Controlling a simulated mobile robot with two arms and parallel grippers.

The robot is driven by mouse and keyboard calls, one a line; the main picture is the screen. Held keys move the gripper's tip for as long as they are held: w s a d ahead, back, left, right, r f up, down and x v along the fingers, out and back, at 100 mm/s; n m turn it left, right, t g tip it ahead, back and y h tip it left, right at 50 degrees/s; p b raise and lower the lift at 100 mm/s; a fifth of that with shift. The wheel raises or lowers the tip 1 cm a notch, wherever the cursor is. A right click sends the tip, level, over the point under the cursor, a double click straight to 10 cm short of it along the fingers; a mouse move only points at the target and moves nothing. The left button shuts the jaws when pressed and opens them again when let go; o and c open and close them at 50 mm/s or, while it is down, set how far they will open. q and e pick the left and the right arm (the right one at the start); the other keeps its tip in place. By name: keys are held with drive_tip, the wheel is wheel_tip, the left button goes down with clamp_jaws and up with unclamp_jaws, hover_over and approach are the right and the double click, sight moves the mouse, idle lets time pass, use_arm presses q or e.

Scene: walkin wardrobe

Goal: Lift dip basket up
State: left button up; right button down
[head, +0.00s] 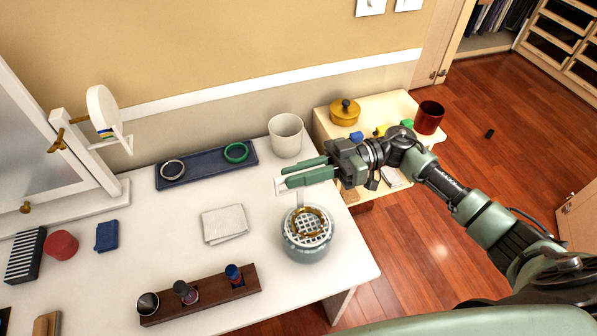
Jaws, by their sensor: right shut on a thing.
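The dip basket (306,221) is a pale round mesh with gold-coloured jewellery on it. It sits at the mouth of a grey-blue round jar (307,252) near the table's right front edge. A thin upright handle rises from the basket's back side to a pale grip piece at my right gripper (283,180). My right gripper reaches in from the right, above and behind the jar, with its green fingers shut on that handle. Whether the basket touches the jar's inside is hidden. My left gripper is not in view.
A white cup (286,135) and a dark tray (206,164) with two rings stand behind. A folded cloth (225,224) lies left of the jar. A wooden rack (200,294) with bottles is at the front. A lower side table (370,108) stands at the right.

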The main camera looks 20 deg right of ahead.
drive_tip(key=shift+w+r, duration=0.1)
drive_tip(key=shift+r, duration=0.2)
drive_tip(key=c, duration=1.4)
unclamp_jaws()
drive_tip(key=shift+a, duration=0.1)
drive_tip(key=shift+d+f, duration=0.2)
drive_tip(key=shift+d, duration=0.25)
drive_tip(key=d+b, duration=0.2)
drive_tip(key=d, duration=0.4)
drive_tip(key=shift+w+d+r, duration=0.1)
drive_tip(key=shift+d+r, duration=0.05)
drive_tip(key=shift+d, duration=0.25)
